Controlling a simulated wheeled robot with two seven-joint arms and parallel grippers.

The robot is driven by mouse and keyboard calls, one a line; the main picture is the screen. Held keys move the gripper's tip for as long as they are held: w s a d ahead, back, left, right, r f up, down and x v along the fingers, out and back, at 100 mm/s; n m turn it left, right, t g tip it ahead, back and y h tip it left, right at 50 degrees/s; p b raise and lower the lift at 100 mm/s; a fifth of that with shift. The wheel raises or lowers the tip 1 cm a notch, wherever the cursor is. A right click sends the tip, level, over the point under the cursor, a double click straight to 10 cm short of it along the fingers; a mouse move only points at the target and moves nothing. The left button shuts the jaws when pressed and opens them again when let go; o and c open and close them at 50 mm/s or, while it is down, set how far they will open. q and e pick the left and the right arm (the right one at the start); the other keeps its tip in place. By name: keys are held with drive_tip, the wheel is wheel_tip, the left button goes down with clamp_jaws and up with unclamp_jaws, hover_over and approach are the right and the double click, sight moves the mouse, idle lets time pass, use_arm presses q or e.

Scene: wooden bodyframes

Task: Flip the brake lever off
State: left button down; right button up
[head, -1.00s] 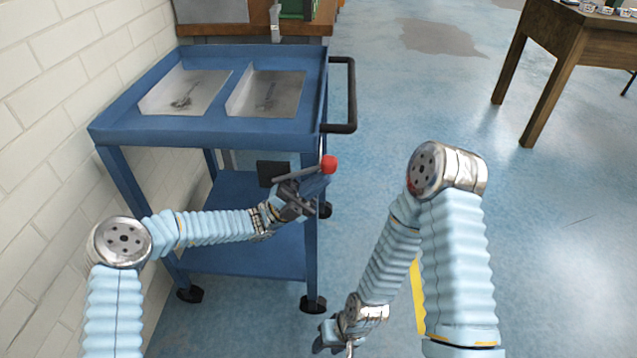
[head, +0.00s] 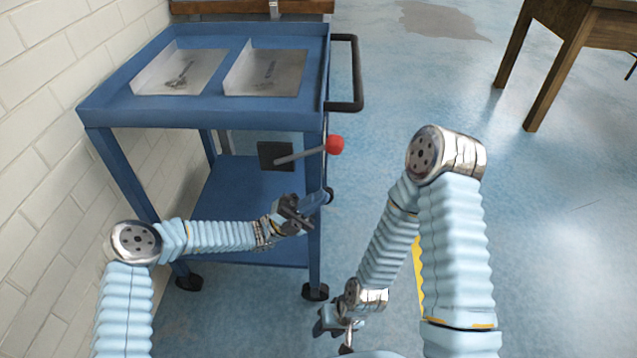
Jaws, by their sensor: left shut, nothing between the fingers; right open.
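The brake lever (head: 301,154) is a grey rod with a red ball knob (head: 334,144) at its right end. My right gripper (head: 338,335) is open and low at the bottom of the view, well away from the cart.
The cart has two metal trays (head: 182,86) on top, a black handle (head: 356,75) at its right and casters below. A white brick wall (head: 70,70) stands close on the left. A wooden table (head: 575,45) is at the upper right. The blue floor between is clear.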

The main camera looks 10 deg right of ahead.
use_arm(q)
drive_tip(key=shift+a+f, duration=0.15)
drive_tip(key=shift+f, duration=0.7)
drive_tip(key=shift+a+f, duration=0.1)
drive_tip(key=shift+f, duration=0.7)
